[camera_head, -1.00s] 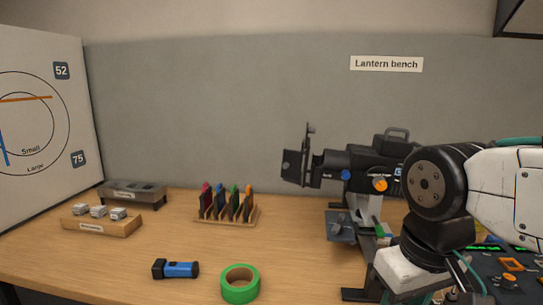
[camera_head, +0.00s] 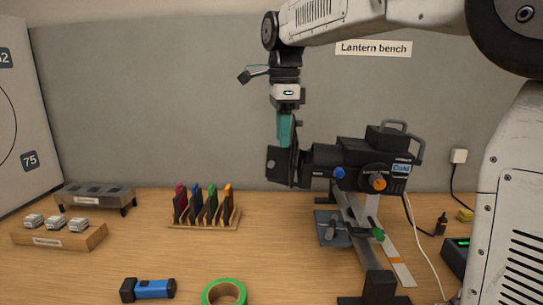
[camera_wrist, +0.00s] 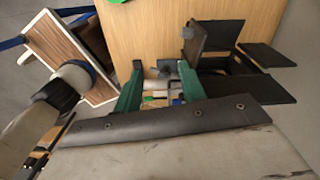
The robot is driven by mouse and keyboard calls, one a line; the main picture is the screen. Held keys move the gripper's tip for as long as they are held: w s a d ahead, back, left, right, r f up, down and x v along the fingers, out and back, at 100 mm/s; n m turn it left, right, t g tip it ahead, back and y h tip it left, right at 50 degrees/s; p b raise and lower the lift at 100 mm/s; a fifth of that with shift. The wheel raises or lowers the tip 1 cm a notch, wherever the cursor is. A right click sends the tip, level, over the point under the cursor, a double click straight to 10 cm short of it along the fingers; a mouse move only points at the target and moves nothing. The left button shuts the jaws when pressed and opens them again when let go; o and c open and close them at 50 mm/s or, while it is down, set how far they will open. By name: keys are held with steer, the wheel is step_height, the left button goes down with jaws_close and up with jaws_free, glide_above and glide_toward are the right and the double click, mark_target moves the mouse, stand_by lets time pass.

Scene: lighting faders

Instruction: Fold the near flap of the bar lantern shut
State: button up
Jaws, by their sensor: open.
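The bar lantern (camera_head: 335,158) is a black lamp on a stand at the right of the bench, its front end facing left. Dark flaps stand out from that end. A flat plate-like flap (camera_head: 278,160) faces me, and beside it a tall narrow one stands upright. Several flaps (camera_wrist: 265,55) spread at the upper right in the wrist view. My gripper (camera_head: 284,143) points down with teal fingers just above the flaps. In the wrist view its fingers (camera_wrist: 160,72) are apart with no flap between them. I cannot tell whether a finger touches a flap.
A rack of coloured cards (camera_head: 205,207), a blue torch (camera_head: 154,289) and a green tape roll (camera_head: 224,292) are on the left and front bench. A grey wall (camera_head: 150,100) rises behind. Open bench lies left of the lantern stand.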

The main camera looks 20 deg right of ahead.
mark_target(271, 161)
steer(key=w+m, duration=0.2)
steer(key=w, duration=0.1)
steer(key=w+m, duration=0.1)
steer(key=w, duration=0.1)
steer(key=shift+w+a+m, duration=0.15)
steer(key=shift+a+m, duration=0.2)
steer(key=shift+m, duration=0.05)
steer(key=shift+w+f, duration=0.1)
steer(key=shift+f, duration=0.1)
step_height(271, 161, down, 7)
steer(key=shift+f, duration=0.1)
steer(key=c, duration=0.9)
